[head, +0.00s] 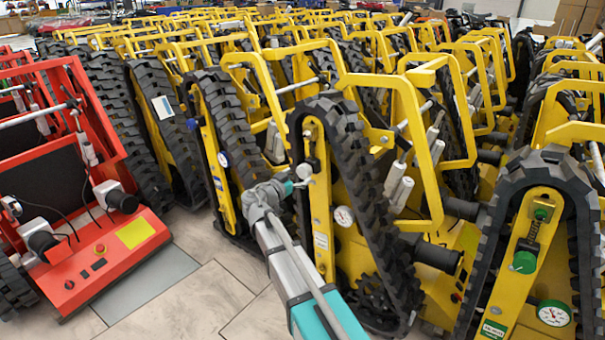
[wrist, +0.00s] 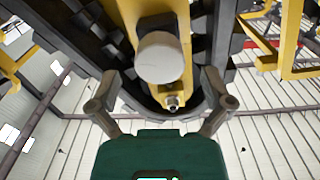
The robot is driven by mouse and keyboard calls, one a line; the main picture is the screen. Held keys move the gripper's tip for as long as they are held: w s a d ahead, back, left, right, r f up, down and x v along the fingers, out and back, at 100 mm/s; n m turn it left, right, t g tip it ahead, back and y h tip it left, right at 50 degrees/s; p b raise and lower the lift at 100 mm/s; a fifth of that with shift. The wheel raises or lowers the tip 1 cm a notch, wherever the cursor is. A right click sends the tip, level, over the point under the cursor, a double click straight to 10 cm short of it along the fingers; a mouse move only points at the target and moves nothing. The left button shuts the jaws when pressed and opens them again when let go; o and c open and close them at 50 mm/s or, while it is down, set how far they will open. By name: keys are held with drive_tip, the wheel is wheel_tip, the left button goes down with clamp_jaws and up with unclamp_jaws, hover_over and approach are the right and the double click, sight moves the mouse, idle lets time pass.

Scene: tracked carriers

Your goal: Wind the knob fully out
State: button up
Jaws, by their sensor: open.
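A pale round knob (head: 304,171) stands on the yellow upright plate (head: 320,200) of a tracked carrier, inside its black track loop. In the wrist view the knob (wrist: 160,57) shows large, as a whitish disc on the yellow plate. My gripper (head: 294,185) is close in front of the plate in the head view. In the wrist view its two fingers (wrist: 160,80) are spread wide, one to each side and below the knob. They do not appear to touch it, and nothing is between them. The knob's stem is hidden behind its face.
A dial gauge (head: 343,216) sits lower on the same carrier. A neighbouring carrier at right has a green knob (head: 524,262) and a gauge (head: 553,313). Black tracks (head: 230,125) and yellow frames crowd both sides. A red machine (head: 90,260) stands left; tiled floor (head: 200,300) is clear between.

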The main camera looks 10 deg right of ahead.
drive_tip(key=shift+x, duration=1.15)
drive_tip(key=c, duration=1.1)
drive_tip(key=shift+c, duration=0.2)
drive_tip(key=shift+n, duration=0.5)
